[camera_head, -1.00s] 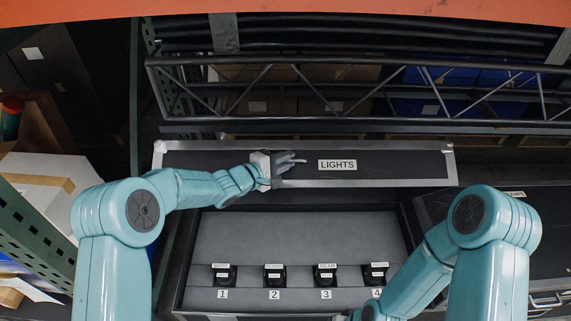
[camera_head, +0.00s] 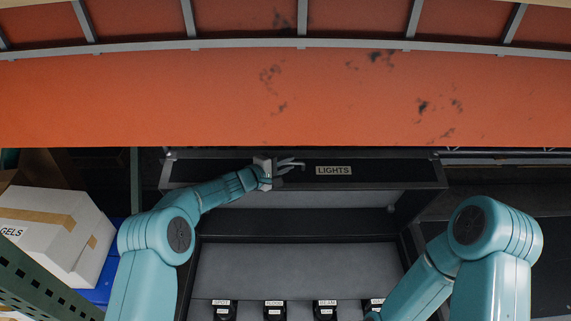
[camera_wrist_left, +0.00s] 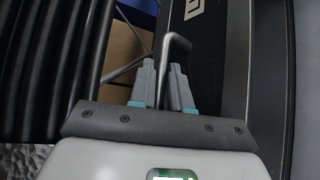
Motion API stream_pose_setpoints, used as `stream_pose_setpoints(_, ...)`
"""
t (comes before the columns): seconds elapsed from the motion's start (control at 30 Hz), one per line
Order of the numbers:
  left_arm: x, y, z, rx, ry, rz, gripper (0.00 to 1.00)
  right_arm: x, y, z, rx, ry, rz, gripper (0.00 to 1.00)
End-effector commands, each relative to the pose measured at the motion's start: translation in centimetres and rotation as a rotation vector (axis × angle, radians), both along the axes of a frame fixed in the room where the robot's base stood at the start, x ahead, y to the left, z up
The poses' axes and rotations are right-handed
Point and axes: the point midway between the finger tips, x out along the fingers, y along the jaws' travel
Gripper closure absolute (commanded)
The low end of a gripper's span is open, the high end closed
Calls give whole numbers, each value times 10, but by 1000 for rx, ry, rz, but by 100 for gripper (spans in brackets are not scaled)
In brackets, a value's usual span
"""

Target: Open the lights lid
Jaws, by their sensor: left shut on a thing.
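The dark lid (camera_head: 390,174) with the LIGHTS label (camera_head: 333,171) is raised above the back of an open tote (camera_head: 300,265). My left gripper (camera_head: 275,170) is at the left part of the lid's front. In the left wrist view, its two fingers (camera_wrist_left: 162,88) are shut on a grey bent bar, the lid handle (camera_wrist_left: 175,45). The dark lid face with part of its label (camera_wrist_left: 195,8) is just beyond. My right arm comes in at the lower right, and its gripper is out of the picture.
A wide orange beam (camera_head: 300,95) crosses the view above the lid. A white box marked GELS (camera_head: 55,230) stands on the left behind a green rack rail (camera_head: 40,285). Several small black labelled items (camera_head: 275,310) sit in the tote. Another dark tote top lies at right.

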Motion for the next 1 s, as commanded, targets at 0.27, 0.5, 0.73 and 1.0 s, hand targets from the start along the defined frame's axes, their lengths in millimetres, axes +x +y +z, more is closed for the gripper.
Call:
stream_pose_setpoints(0.27,1,0,-3,2,5,-1,100,0,0,2,0,0,0,57)
stream_pose_setpoints(0.5,1,0,-3,2,6,-2,100,0,0,2,0,0,0,57)
stream_pose_setpoints(0.73,2,0,-3,2,6,-2,64,0,0,2,0,0,0,57)
stream_pose_setpoints(1.0,4,0,-2,2,4,-1,64,0,0,2,0,0,0,57)
